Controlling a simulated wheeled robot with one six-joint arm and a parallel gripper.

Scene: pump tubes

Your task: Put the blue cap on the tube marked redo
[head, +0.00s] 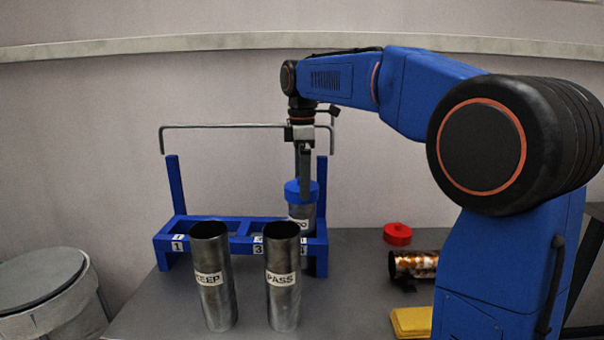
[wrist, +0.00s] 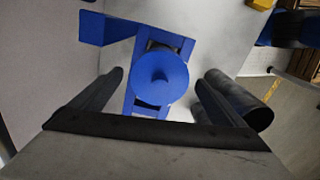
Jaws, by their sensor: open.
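The blue cap (head: 293,194) sits over the top of a steel tube (head: 301,222) standing in the right end of the blue rack. The tube's label is partly hidden; only its last letters show and seem to end in "O". In the wrist view the cap (wrist: 160,78) is a round blue disc with a small raised centre, and it looks level. My gripper (head: 304,185) points down at the cap. Its fingers (wrist: 163,75) are open on either side of the cap, with gaps between them and its edge.
The blue rack (head: 203,220) has a thin metal bar above it. Two open tubes, KEEP (head: 212,300) and PASS (head: 283,305), stand in front. A red cap (head: 397,234), a rusty tube (head: 415,264) and a yellow item (head: 411,321) lie at right. A bin (head: 45,295) stands at left.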

